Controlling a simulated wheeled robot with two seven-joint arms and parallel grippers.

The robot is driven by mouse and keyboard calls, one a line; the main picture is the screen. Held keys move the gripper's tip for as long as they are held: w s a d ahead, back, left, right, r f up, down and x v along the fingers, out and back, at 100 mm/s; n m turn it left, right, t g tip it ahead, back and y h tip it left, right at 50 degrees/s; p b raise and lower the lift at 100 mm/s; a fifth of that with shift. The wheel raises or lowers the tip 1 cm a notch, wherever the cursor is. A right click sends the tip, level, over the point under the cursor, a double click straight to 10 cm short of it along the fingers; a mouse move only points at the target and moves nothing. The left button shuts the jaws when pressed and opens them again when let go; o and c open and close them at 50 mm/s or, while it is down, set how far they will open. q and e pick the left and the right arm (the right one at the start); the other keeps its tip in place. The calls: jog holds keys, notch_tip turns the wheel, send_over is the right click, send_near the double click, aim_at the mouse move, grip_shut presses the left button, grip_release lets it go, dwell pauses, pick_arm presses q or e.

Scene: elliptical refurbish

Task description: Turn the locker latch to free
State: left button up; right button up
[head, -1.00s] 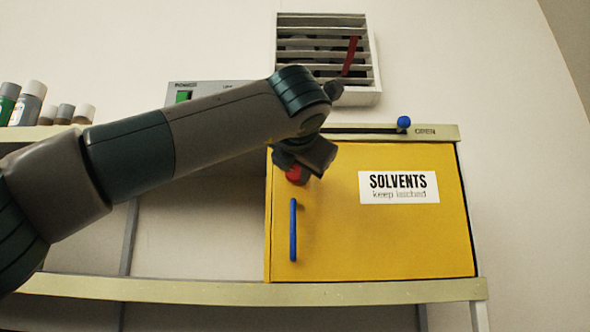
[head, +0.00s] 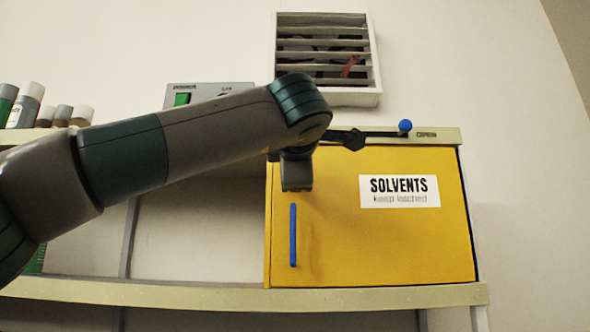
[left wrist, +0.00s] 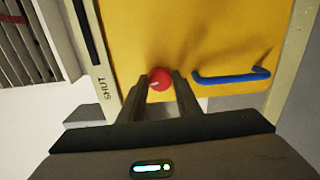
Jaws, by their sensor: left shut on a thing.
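The yellow locker door (head: 420,245) carries a white SOLVENTS label (head: 399,191) and an upright blue handle (head: 293,235). The latch's round red knob (left wrist: 160,79), with a small pale mark on it, shows in the left wrist view. My left gripper (left wrist: 162,85) is shut on it, one finger on each side. In the head view, my left gripper (head: 297,184) is at the door's upper left, above the blue handle, and hides the red knob. The blue handle (left wrist: 232,77) stands apart from the fingers in the left wrist view. My right gripper is not in view.
A slider with a blue knob (head: 405,126) runs above the door, by the OPEN mark. A louvred vent (head: 322,55) and a power box (head: 183,97) are above. Several bottles (head: 30,102) stand on the shelf at the left. The front right is clear.

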pick_arm(q)
jog(key=shift+m+p, duration=0.3)
jog(key=shift+m, duration=1.1)
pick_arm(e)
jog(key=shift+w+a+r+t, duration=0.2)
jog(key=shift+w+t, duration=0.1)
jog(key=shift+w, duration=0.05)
pick_arm(q)
jog(key=shift+f, duration=0.1)
jog(key=o, duration=1.1)
jog(key=shift+d, duration=0.1)
jog(key=shift+c, duration=0.2)
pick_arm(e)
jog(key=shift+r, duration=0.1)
pick_arm(q)
jog(key=shift+s, duration=0.15)
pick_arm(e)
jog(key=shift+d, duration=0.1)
